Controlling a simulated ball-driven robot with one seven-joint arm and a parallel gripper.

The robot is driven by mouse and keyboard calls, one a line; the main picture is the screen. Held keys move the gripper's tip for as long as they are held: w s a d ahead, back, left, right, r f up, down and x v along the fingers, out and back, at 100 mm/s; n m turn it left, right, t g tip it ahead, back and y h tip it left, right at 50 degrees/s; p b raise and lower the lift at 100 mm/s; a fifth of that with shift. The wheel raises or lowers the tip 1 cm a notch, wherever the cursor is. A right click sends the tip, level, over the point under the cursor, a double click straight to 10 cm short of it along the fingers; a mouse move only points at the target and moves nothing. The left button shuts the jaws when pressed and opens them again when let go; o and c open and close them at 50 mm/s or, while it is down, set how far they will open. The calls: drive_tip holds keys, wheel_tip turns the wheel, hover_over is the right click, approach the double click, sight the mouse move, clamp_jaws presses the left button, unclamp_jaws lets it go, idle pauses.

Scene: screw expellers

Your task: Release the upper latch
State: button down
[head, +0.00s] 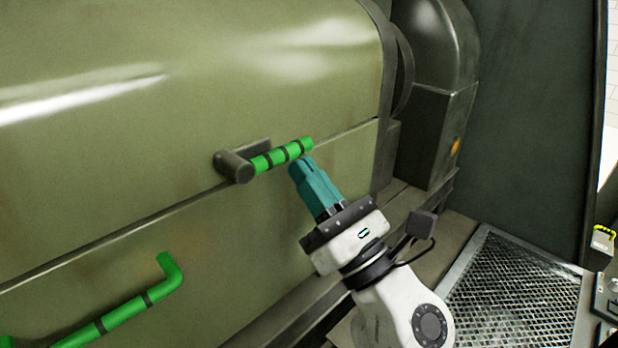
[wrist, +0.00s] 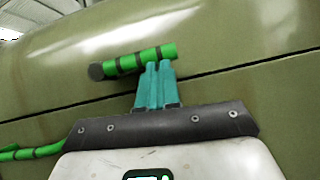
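The upper latch is a green handle with dark bands (head: 282,156) on a dark grey pivot (head: 236,166), mounted at the seam of the olive machine casing. It lies slanted, its free end up and to the right. It also shows in the wrist view (wrist: 140,60). My gripper (head: 299,166) has teal fingers and is just below the handle's free end. In the wrist view my gripper (wrist: 159,66) has its fingertips close together, overlapping the handle's lower edge near its right end. The fingers look shut with nothing between them. Whether they touch the handle is unclear.
A green bent bar with dark bands (head: 125,311) is on the lower casing at the left. The olive casing (head: 180,80) fills the left and middle. A dark duct (head: 436,90) stands at the right, with a metal grating (head: 515,295) on the floor.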

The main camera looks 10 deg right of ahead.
drive_tip(key=shift+d, duration=0.1)
drive_tip(key=b+v, duration=0.4)
drive_tip(key=v, duration=0.6)
drive_tip(key=shift+s+f, duration=0.2)
drive_tip(key=shift+s, duration=0.1)
